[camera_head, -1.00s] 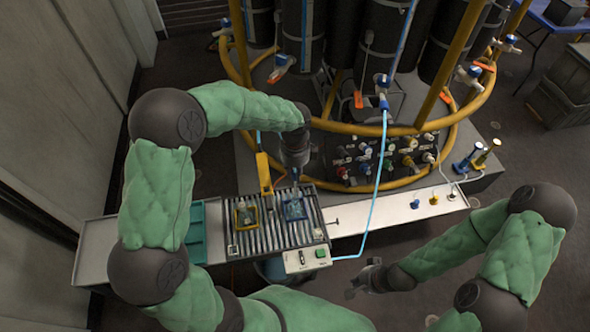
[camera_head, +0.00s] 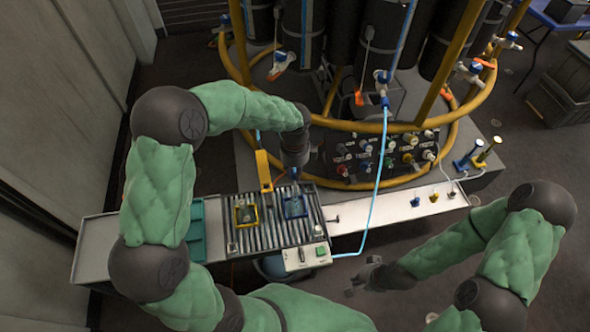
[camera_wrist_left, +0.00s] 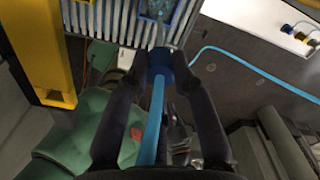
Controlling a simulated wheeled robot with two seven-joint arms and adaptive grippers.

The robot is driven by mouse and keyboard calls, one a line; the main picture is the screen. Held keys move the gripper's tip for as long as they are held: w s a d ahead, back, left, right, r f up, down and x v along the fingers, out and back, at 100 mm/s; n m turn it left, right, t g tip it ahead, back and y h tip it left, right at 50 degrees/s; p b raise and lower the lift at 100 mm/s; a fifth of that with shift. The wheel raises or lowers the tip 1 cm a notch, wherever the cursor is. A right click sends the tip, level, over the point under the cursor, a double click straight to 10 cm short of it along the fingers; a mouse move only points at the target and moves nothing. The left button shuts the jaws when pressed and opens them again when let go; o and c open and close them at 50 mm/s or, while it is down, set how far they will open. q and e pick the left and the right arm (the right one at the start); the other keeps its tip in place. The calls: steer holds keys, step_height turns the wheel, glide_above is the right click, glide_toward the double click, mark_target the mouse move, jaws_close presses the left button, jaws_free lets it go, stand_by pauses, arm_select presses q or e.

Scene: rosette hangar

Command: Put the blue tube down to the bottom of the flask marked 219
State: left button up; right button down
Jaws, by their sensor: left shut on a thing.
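My left gripper (camera_wrist_left: 160,72) is shut on the dark blue collar of the light blue tube (camera_wrist_left: 154,125). In the head view my left gripper (camera_head: 295,180) points down just behind the blue-rimmed tray (camera_head: 304,214). That tray also shows in the left wrist view (camera_wrist_left: 176,17), with a clear vessel (camera_wrist_left: 155,8) in it, partly cut off. A second vessel (camera_head: 245,213) stands in the yellow-rimmed tray (camera_head: 236,222) to the left. I cannot read 219 on either vessel. The tube's far end is hard to make out. My right gripper (camera_head: 363,276) is open and empty, well apart.
The trays sit on a ribbed roller bench (camera_head: 268,236) with a control box (camera_head: 307,256) in front. A yellow post (camera_head: 263,170) stands close left of my left gripper. Another blue hose (camera_head: 376,185) hangs to the right. A yellow ring rail (camera_head: 375,128) lies behind.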

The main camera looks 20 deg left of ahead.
mark_target(295, 187)
arm_select(q)
steer(key=shift+f, duration=0.15)
steer(key=shift+f+b, duration=0.5)
steer(key=shift+f, duration=0.55)
steer(key=shift+f+b, duration=0.9)
steer(key=shift+f, duration=1.05)
steer(key=shift+f+b, duration=1.05)
steer(key=shift+f, duration=1.1)
